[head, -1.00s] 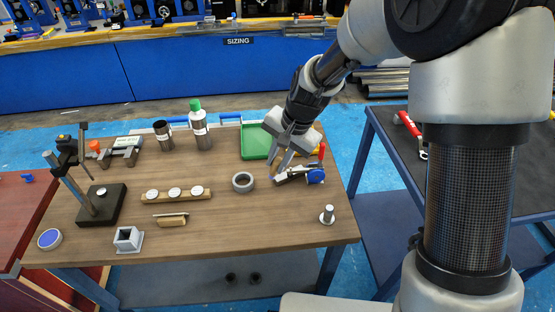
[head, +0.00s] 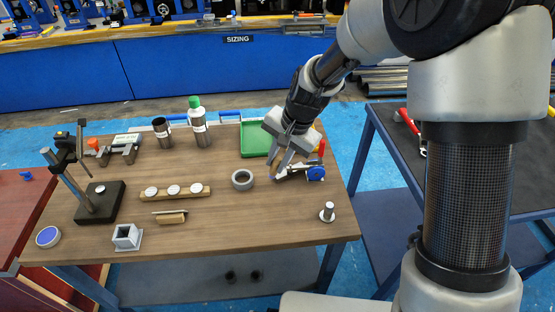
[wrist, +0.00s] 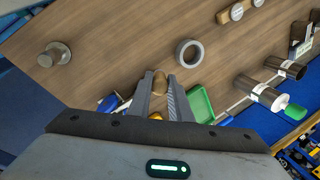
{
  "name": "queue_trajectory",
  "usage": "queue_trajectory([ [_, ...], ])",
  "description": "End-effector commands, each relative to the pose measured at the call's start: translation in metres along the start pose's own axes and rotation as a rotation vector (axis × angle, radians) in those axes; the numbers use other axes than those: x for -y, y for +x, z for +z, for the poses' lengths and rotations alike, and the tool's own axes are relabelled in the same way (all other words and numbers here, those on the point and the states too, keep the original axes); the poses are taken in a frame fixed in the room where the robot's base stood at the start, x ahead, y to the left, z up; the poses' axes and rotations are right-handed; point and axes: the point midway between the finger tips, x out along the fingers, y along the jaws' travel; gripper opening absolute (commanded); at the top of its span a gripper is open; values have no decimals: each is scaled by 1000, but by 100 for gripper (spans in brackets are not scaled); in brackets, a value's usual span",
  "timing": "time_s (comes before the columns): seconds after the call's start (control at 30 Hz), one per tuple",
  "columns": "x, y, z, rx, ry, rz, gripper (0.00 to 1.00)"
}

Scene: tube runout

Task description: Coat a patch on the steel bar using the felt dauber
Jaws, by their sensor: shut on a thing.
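My gripper (head: 279,168) is low over the right part of the wooden table, beside a blue and silver clamp-like fixture (head: 315,173) with a red handle. In the wrist view, my gripper (wrist: 160,84) is shut on a tan, rounded piece (wrist: 159,76), which looks like the felt dauber. Its lower part is hidden between the fingers. A small grey bar (head: 170,212) lies on a wooden block at the table's front middle. I cannot tell for sure whether it is the steel bar.
A grey ring (head: 243,180) lies left of my gripper. A green tray (head: 255,140) is behind it. A metal post (head: 327,212) stands at the front right. A green-capped bottle (head: 199,125) and dark cup (head: 163,133) stand at the back. The front middle-right tabletop is clear.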

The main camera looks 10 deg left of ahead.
Motion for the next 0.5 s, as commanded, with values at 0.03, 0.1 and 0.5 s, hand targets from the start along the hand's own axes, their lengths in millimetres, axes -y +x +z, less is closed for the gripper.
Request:
queue_trajectory([
  [0.03,-1,2,0,0,0,0,0],
  [0.1,-1,3,0,0,0,0,0],
  [0.5,-4,4,-4,0,1,0,0],
])
